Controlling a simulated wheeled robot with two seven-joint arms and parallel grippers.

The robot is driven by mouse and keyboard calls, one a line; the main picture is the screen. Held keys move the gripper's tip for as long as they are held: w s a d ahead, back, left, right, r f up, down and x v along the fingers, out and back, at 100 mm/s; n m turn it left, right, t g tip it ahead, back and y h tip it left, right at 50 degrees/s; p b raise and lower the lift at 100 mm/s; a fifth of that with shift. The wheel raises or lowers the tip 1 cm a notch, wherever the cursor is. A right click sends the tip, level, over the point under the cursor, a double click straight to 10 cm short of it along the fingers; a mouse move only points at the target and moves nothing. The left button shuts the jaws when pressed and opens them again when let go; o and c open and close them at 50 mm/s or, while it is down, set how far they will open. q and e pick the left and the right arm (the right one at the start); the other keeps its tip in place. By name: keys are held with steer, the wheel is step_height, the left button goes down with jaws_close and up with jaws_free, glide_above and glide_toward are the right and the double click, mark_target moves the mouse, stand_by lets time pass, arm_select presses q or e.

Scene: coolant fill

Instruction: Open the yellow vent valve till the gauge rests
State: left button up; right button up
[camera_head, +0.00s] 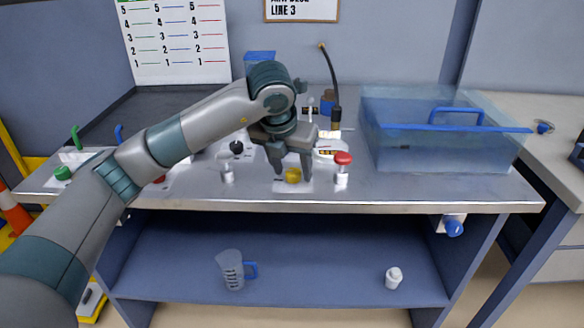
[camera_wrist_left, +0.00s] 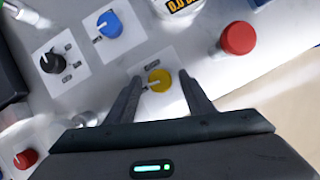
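The yellow vent valve knob (camera_head: 292,175) sits on a small pale plate near the front edge of the bench. It also shows in the left wrist view (camera_wrist_left: 160,80). My left gripper (camera_head: 291,178) points down over it, with one finger on each side. In the left wrist view the fingers (camera_wrist_left: 160,75) are spread, and the knob lies between their tips with gaps visible. Contact with the knob cannot be made out. A digital display (camera_wrist_left: 182,4) is partly cut off at the top of the wrist view. My right gripper is not in view.
A red-capped post (camera_head: 342,160) stands close right of the gripper, and a small grey fitting (camera_head: 227,170) stands to the left. Blue (camera_wrist_left: 110,25) and black (camera_wrist_left: 53,62) knobs are nearby. A clear blue tank (camera_head: 440,150) occupies the bench's right side. A jug (camera_head: 231,268) is on the shelf.

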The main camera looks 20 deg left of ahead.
arm_select(q)
steer(key=v, duration=1.7)
steer(key=shift+r, duration=0.2)
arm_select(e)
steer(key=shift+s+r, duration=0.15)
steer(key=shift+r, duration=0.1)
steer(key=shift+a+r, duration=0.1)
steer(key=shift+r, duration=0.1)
